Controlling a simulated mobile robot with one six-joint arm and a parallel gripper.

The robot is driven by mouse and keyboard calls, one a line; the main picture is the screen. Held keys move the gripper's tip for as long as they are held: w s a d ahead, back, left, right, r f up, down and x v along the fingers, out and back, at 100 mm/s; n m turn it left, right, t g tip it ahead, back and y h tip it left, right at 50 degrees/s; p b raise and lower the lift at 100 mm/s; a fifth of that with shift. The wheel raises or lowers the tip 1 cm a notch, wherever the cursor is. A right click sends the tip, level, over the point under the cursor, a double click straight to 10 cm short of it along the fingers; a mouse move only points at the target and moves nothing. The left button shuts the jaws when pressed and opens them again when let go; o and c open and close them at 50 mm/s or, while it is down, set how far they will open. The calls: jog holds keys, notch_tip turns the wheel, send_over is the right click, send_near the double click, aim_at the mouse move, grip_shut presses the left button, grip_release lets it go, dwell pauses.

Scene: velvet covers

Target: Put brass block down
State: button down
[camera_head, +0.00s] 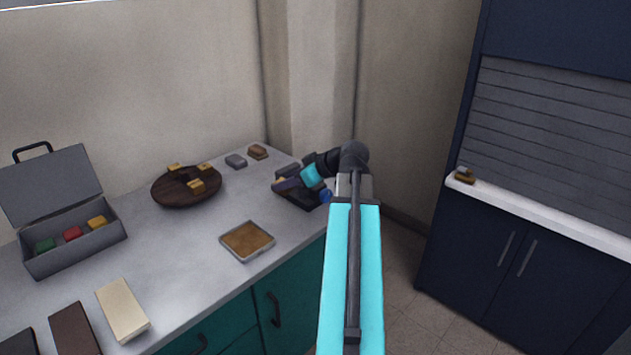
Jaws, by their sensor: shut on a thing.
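My gripper (285,184) is at the end of my cyan and black arm, over a dark tray (300,200) at the right end of the grey counter. It is shut on the brass block (278,181). Only a small tan-gold bit of the block shows at the jaws; the rest is hidden. I cannot tell whether the block touches the tray. A blue round thing (326,196) shows beside the tray, partly behind my arm.
On the counter (180,255) are a round wooden dish (185,202) with yellowish blocks, a square shallow tray (246,254), an open grey toolbox (45,258), a cream block (122,310) and small grey and brown blocks. A white ledge (540,220) holds a small brown-gold item (465,178).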

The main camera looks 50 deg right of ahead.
jog(key=w+a+n+y, duration=0.1)
jog(key=w+a, duration=0.6)
jog(key=a, duration=0.6)
jog(key=w+a+n+g+y, duration=0.1)
jog(key=w+a, duration=0.5)
jog(key=a, duration=0.7)
jog(key=w+a+n+y, duration=0.1)
jog(key=w+a, duration=0.6)
jog(key=a, duration=0.6)
jog(key=w+a+r+m+t+h, duration=0.1)
jog(key=w+a+r+m+h, duration=0.3)
jog(key=r+m+h, duration=0.1)
jog(key=shift+w+a, duration=0.25)
